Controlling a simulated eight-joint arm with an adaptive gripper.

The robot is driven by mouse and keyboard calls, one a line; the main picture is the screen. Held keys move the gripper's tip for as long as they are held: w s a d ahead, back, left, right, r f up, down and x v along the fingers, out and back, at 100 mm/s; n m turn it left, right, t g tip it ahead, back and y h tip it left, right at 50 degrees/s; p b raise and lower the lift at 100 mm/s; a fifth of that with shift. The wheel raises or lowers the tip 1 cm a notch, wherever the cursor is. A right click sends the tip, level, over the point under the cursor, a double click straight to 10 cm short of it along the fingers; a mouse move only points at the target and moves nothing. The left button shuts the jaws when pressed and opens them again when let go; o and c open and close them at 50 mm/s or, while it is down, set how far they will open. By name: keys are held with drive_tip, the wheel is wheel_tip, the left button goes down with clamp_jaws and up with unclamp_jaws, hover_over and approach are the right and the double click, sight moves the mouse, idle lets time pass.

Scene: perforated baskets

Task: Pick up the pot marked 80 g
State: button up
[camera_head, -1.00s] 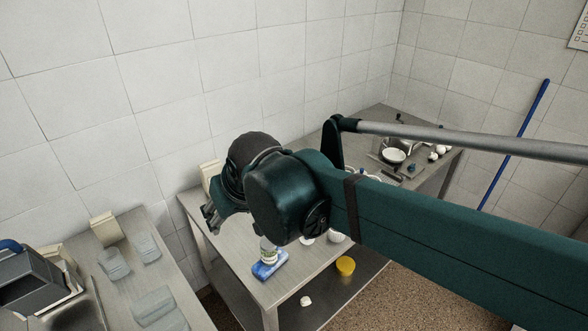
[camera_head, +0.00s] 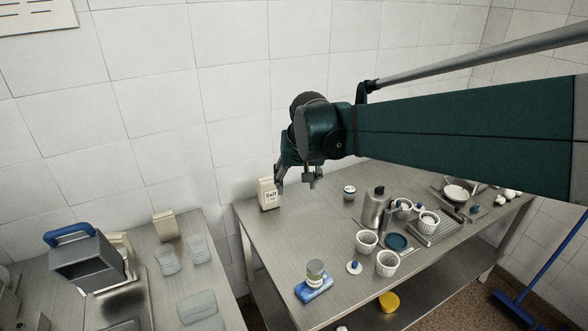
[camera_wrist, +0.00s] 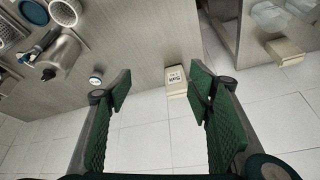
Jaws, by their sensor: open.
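A small white pot with a dark lid (camera_head: 349,192) stands on the steel table, right of my gripper. It also shows in the wrist view (camera_wrist: 95,81), just beyond the left finger. A second small jar (camera_head: 315,270) with a greenish label stands on a blue pack near the table's front. I cannot read an 80 g mark on either one. My gripper (camera_head: 296,183) is open and empty above the back of the table, pointing down. In the wrist view its two green-padded fingers (camera_wrist: 160,90) are spread wide apart, with nothing between the pads.
A salt carton (camera_head: 267,194) stands at the table's back left corner, close to my gripper. A metal bottle (camera_head: 375,208), white ramekins (camera_head: 387,263) and a perforated tray (camera_head: 437,232) crowd the right side. The left-middle tabletop is clear. Tiled wall stands close behind.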

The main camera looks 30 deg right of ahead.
drive_tip(key=w+d+f+m+g, duration=0.1)
drive_tip(key=w+d+f+m, duration=0.15)
drive_tip(key=w+d, duration=0.6)
drive_tip(key=m+g+p, duration=0.2)
drive_tip(key=m+g, duration=0.1)
drive_tip(key=m, duration=0.2)
hover_over(350, 189)
drive_tip(key=a, duration=0.2)
drive_tip(key=shift+n, duration=0.25)
drive_tip(key=f, duration=1.4)
drive_tip(key=s+f, duration=0.1)
drive_tip(key=f, duration=0.6)
drive_tip(key=shift+d+f, duration=0.1)
drive_tip(key=shift+d, duration=0.15)
drive_tip(key=shift+d+f, duration=0.3)
drive_tip(key=shift+w+d+f, duration=0.15)
drive_tip(key=shift+f, duration=1.1)
drive_tip(key=shift+f, duration=0.15)
drive_tip(key=shift+w+d+f, duration=0.1)
drive_tip(key=shift+w+f, duration=0.05)
drive_tip(key=shift+f, duration=0.65)
drive_tip(key=shift+w+d+f, duration=0.1)
drive_tip(key=shift+f, duration=0.75)
drive_tip(key=shift+w+d+f, duration=0.1)
drive_tip(key=shift+w+f, duration=0.05)
drive_tip(key=shift+f, duration=0.65)
